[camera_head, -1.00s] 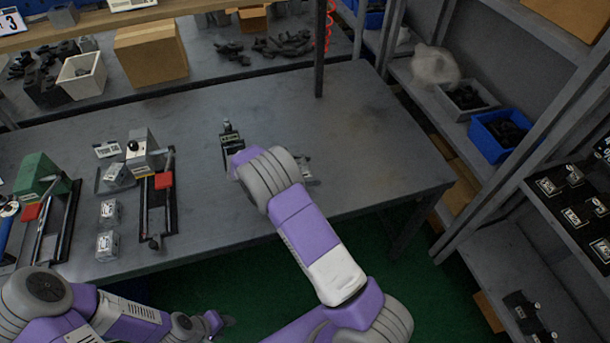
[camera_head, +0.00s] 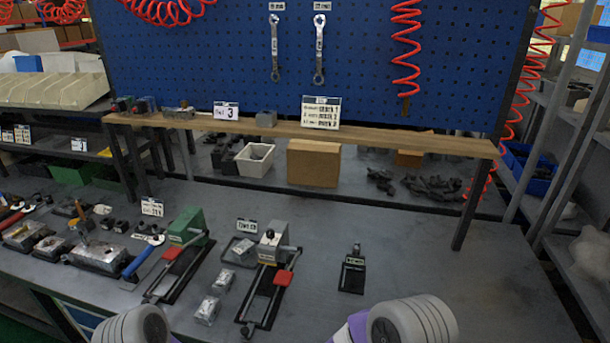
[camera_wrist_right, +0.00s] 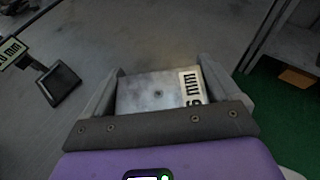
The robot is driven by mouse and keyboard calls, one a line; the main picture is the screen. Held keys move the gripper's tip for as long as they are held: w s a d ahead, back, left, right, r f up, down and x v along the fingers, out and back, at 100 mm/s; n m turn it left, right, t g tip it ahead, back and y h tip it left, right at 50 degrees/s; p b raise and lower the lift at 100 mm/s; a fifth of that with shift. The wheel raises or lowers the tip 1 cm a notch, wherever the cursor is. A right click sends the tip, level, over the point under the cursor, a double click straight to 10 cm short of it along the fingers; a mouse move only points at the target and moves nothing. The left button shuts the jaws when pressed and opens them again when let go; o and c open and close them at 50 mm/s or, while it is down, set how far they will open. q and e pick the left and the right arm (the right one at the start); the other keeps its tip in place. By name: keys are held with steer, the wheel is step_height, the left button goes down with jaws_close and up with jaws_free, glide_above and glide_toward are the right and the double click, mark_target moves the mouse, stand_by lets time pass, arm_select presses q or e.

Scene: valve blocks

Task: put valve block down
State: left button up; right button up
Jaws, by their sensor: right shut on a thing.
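In the right wrist view my right gripper (camera_wrist_right: 160,90) is shut on a silver metal valve block (camera_wrist_right: 150,92) with a white label on its right side. The block sits between the two fingers. Grey table surface lies beyond it; whether the block touches the table cannot be told. In the head view my right arm shows only at the bottom edge, and its gripper and block are out of sight. My left arm shows at the bottom left, without its gripper. Two similar silver blocks (camera_head: 207,310) (camera_head: 223,281) lie on the grey table (camera_head: 420,265).
A small black stand (camera_head: 352,275) stands right of a grey clamp fixture (camera_head: 272,250) with a red handle. A green fixture (camera_head: 187,226) stands further left. A wooden shelf (camera_head: 400,140) crosses the back. The table's right part is clear; its edge shows in the wrist view.

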steer(key=shift+s+a+r+n+t+y, duration=0.1)
steer(key=shift+s+a+n+t+y, duration=0.2)
steer(key=shift+a+n+t, duration=0.35)
steer(key=shift+s+a+n+t+y, duration=0.25)
steer(key=shift+a+n+t+y, duration=0.15)
steer(key=shift+a, duration=0.4)
steer(key=w+d+m+g+h, duration=0.1)
steer(key=w+d+m+g, duration=0.1)
steer(key=d+m+g, duration=0.3)
steer(key=w+d+m+g+h, duration=0.1)
steer(key=w+d+m+g, duration=0.2)
steer(key=d, duration=0.6)
steer(key=shift+w+d+r+m+g+h, duration=0.25)
steer(key=shift+w+r+m+g+h, duration=0.15)
steer(key=shift+m+g, duration=1.2)
steer(key=shift+n+g, duration=0.25)
step_height(320, 180, down, 10)
steer(key=shift+r+b, duration=0.2)
steer(key=shift+b, duration=0.65)
steer(key=shift+f, duration=0.15)
steer(key=o, duration=1.1)
